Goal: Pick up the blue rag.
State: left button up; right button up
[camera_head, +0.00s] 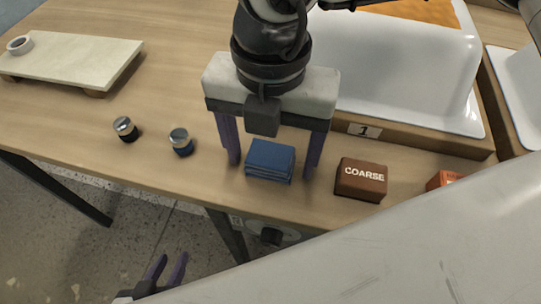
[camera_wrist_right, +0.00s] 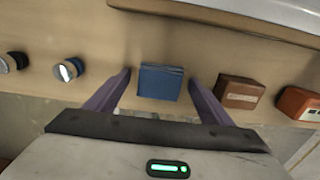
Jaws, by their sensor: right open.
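The blue rag (camera_head: 270,160) is a small folded stack lying on the wooden table near its front edge. It also shows in the right wrist view (camera_wrist_right: 161,82), between the two fingers. My right gripper (camera_head: 272,169) is open, with its purple fingers pointing down on either side of the rag. A gap shows between each finger and the rag, so it holds nothing. My left gripper (camera_head: 172,257) is low at the bottom of the head view, off the table's front edge, with its fingers apart and nothing between them.
A brown block marked COARSE (camera_head: 361,180) is just right of the rag, with an orange box (camera_head: 444,180) beyond it. Two small jars (camera_head: 126,129) (camera_head: 181,142) stand to the left. A white tub shell (camera_head: 400,75) is behind, and a pale board (camera_head: 75,57) is far left.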

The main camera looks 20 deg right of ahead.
aim_at(270, 154)
jog(key=c, duration=1.1)
notch_tip(270, 154, up, 10)
jog(key=shift+r+p, duration=0.1)
jog(key=shift+p, duration=0.55)
jog(key=o, duration=0.4)
jog(key=c, duration=0.3)
